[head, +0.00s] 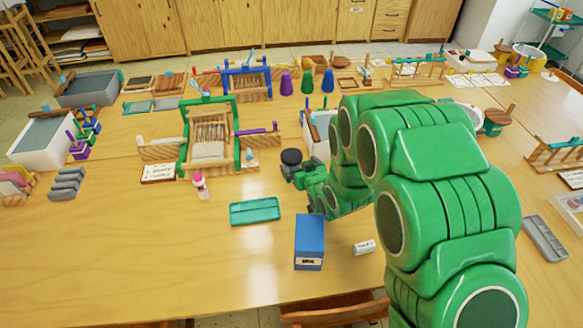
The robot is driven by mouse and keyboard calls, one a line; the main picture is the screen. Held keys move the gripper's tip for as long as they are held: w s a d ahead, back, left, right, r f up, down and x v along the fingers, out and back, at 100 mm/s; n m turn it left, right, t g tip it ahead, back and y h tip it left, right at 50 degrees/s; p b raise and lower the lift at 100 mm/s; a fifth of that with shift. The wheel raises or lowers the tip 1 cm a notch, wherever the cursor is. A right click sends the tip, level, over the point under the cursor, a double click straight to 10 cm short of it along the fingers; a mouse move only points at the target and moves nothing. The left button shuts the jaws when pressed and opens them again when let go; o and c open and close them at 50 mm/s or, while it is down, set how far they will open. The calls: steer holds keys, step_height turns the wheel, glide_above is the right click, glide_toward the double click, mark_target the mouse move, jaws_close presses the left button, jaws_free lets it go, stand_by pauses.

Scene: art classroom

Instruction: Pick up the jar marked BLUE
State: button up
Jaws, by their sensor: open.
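I cannot make out the word BLUE on anything in the head view. A small white cylinder (364,247) with dark, unreadable marks lies on its side at the front of the table; it may be a jar. A blue block-like container (309,241) with a small pale label stands to its left, its marking too small to read. My gripper (297,168) is open beyond both, at the end of my green arm, beside a dark round-topped thing (291,157). My arm hides part of the table to the right.
A teal tray (255,211) and a white bottle with a pink cap (200,186) are left of the blue container. A green-framed loom (209,135) stands behind them. A chair (335,309) is at the front edge. The front left tabletop is clear.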

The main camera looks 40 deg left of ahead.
mark_target(292, 159)
steer(key=shift+x, duration=1.2)
steer(key=shift+s+x, duration=0.1)
steer(key=shift+x, duration=1)
steer(key=shift+s+x, duration=0.15)
steer(key=shift+x, duration=0.9)
steer(key=shift+a, duration=0.15)
steer(key=c, duration=1.1)
steer(key=shift+r, duration=0.1)
